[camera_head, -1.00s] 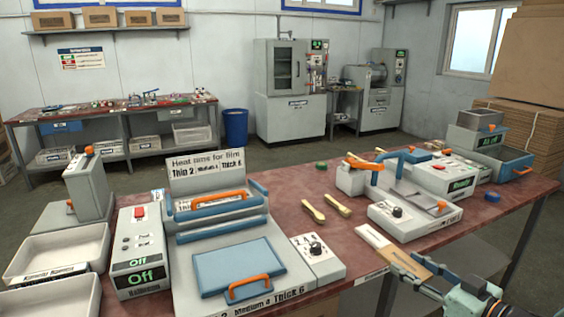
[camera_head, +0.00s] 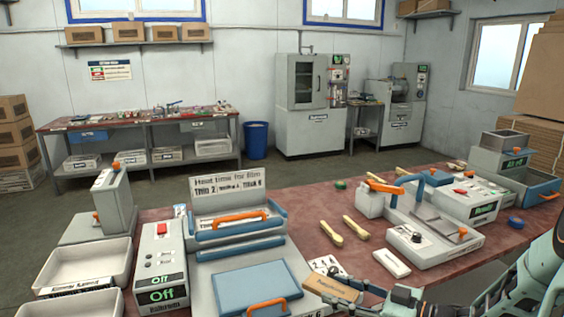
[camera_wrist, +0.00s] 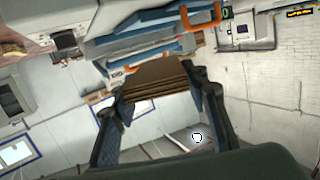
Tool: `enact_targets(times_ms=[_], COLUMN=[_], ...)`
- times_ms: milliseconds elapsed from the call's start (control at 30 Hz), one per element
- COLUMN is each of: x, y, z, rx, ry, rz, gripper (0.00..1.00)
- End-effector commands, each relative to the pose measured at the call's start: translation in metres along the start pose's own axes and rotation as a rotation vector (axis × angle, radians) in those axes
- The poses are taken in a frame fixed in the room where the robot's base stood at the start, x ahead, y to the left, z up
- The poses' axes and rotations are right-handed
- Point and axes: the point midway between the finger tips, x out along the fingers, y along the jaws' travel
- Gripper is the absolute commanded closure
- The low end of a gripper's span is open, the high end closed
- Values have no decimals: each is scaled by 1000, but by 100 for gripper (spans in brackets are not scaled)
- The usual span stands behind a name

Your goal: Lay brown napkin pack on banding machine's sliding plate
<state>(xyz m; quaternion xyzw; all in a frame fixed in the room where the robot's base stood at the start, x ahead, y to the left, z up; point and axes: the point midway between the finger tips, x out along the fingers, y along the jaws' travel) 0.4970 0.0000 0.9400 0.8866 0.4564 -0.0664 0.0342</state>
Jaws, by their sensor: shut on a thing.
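My gripper (camera_head: 354,292) is shut on the brown napkin pack (camera_head: 328,287) and holds it to the right of the blue plate. In the wrist view the pack (camera_wrist: 155,80) shows as a flat brown stack between my two fingers (camera_wrist: 160,98). The machine with the film heat-time sign (camera_head: 228,188) looks like the banding machine. Its blue plate (camera_head: 250,284), apparently the sliding plate, has an orange handle (camera_head: 267,309) in front, cut by the picture's lower edge. No other thing shows on the plate.
A press with an orange lever (camera_head: 385,186) stands to the right. An "Off" box (camera_head: 160,262) and white trays (camera_head: 84,262) stand on the left.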

Motion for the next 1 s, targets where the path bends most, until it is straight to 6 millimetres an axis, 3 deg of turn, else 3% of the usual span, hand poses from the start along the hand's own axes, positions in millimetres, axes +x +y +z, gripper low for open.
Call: enact_targets(times_ms=[33,500,700,1000], x=[-2,-12,-13,-14], y=[0,1,0,-1], z=[-15,-73,-87,-90], rx=[1,2,1,1], ry=[1,0,0,-1], rz=[0,2,1,1], gripper=[72,72,72,72])
